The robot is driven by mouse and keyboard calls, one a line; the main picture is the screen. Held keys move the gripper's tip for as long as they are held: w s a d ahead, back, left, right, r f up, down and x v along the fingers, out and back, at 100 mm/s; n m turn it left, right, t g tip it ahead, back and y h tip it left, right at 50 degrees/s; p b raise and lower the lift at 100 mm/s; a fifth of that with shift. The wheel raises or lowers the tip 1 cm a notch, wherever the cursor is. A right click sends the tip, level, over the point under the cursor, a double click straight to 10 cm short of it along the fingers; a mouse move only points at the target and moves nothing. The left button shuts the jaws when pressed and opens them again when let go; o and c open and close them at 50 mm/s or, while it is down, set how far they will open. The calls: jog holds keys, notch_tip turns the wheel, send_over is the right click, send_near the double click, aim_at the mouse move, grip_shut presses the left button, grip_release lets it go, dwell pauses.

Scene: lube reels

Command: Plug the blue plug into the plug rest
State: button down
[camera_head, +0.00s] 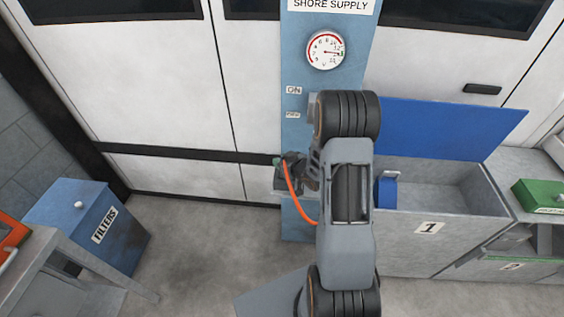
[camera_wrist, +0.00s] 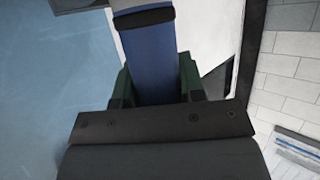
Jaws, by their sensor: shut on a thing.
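The blue plug (camera_wrist: 151,62) is between the green-padded fingers of my gripper (camera_wrist: 155,88), with a black band around its far end. My gripper (camera_head: 289,166) is shut on it, in front of the blue shore supply panel (camera_head: 293,138). In the head view the gripper and arm mostly hide the plug. An orange cable (camera_head: 294,196) hangs from beside the gripper and curves behind my arm. A grey ledge (camera_head: 283,186) on the panel, just below the gripper, may be the plug rest. I cannot tell whether the plug touches it.
A round gauge (camera_head: 325,50) is high on the panel. Right of my arm is an open grey bin (camera_head: 430,228) marked 1, with a raised blue lid (camera_head: 450,132). A blue filters box (camera_head: 88,232) stands at left. The floor between is clear.

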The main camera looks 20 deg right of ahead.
jog(key=shift+f, duration=0.1)
jog(key=shift+f, duration=0.15)
jog(key=c, duration=0.7)
grip_release()
jog(key=v, duration=0.6)
jog(key=b+v, duration=0.1)
jog(key=v, duration=0.5)
jog(key=shift+r, duration=0.3)
